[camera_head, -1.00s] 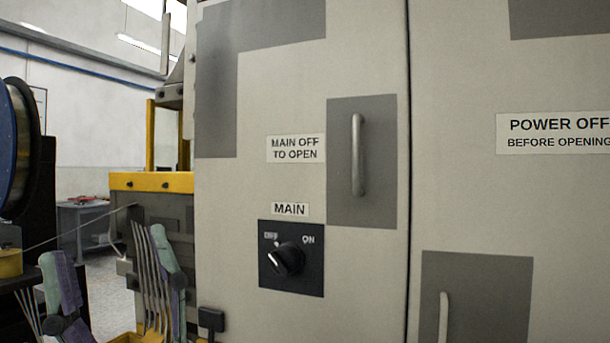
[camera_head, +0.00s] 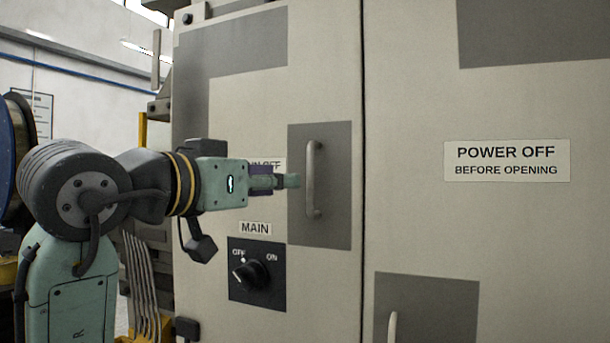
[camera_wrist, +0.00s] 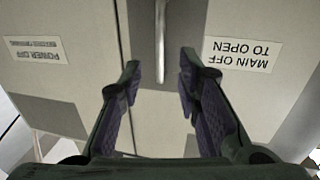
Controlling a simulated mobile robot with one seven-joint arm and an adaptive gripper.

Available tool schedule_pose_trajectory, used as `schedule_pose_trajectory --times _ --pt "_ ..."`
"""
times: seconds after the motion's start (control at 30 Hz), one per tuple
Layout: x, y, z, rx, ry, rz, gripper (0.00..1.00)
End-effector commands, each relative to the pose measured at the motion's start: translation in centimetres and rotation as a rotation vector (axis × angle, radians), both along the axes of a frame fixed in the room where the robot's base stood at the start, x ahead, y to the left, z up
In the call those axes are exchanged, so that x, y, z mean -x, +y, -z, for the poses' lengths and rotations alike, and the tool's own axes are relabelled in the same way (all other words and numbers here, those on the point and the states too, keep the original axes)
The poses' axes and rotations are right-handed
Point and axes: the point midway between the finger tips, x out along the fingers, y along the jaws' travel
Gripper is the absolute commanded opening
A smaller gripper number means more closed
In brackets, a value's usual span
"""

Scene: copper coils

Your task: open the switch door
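The switch door (camera_head: 240,120) is a light grey cabinet panel and stands shut, its edge along a dark vertical seam. Its metal bar handle (camera_head: 311,180) is upright on a dark grey patch. My gripper (camera_head: 290,181) is just left of the handle in the head view. In the wrist view, my gripper (camera_wrist: 160,75) is open, and the handle (camera_wrist: 160,45) shows between and beyond the fingertips, with nothing held. I cannot tell whether a finger touches it. The black MAIN rotary switch (camera_head: 250,275) sits below, its pointer toward OFF. My arm partly hides the "MAIN OFF TO OPEN" label.
A second cabinet door (camera_head: 520,230) with a "POWER OFF BEFORE OPENING" label (camera_head: 507,161) is to the right. Its lower handle (camera_head: 392,328) stands out near the bottom. A wire spool (camera_head: 15,150) is at the far left. The space before the right door looks clear.

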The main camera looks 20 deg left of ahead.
Motion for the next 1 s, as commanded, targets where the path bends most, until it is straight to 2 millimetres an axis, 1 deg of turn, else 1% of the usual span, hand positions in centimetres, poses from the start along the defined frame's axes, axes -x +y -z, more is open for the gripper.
schedule_pose_trajectory --times 0.3,0.4,0.5,0.7,0.93,1.0 --pt "-5.7 -1.3 -0.3 0.001 -0.001 0.000 0.31" --pt "-7.3 -1.7 -0.2 0.000 -0.002 0.000 0.31" --pt "-8.5 -2.0 -0.2 0.001 -0.003 0.000 0.31" --pt "-9.5 -2.2 -0.1 0.000 -0.005 0.000 0.31" --pt "-9.6 -2.2 0.0 0.000 -0.005 -0.001 0.31" --pt "-9.6 -2.2 0.0 0.000 -0.005 -0.001 0.27"
